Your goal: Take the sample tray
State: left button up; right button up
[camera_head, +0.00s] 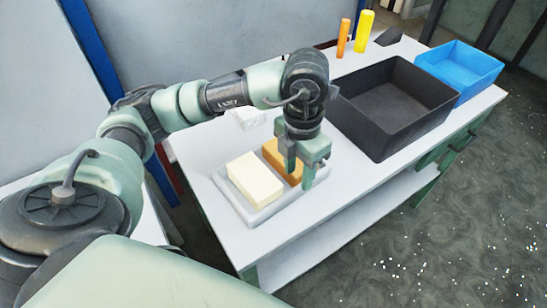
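The sample tray (267,213) is a light grey shallow tray on the near part of the white table. It holds a cream block (255,178) on the left and an orange-brown block (272,153) on the right. My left gripper (299,176) points down over the tray's right side, at the orange-brown block. Its two fingers are apart, and part of this block shows between and behind them. I cannot tell whether the fingers touch the block or tray. The gripper hides part of the block and the tray's right rim. My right gripper is not in view.
A large black bin (367,134) and a blue bin (464,58) stand farther right on the white table (325,201). Orange (343,38) and yellow (363,32) cylinders stand at the back. A small white container (250,117) is behind the tray, partly hidden by my arm.

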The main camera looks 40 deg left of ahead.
aim_at(294, 190)
pick_arm(q)
jog(key=shift+a+f, duration=0.3)
jog(key=shift+a, duration=0.05)
notch_tip(294, 190, down, 6)
jog(key=p, duration=0.2)
jog(key=shift+a+f+p, duration=0.1)
jog(key=shift+f+p, duration=0.05)
jog(key=shift+p, duration=0.2)
jog(key=shift+w+f, duration=0.1)
jog(key=shift+f, duration=0.25)
grip_shut()
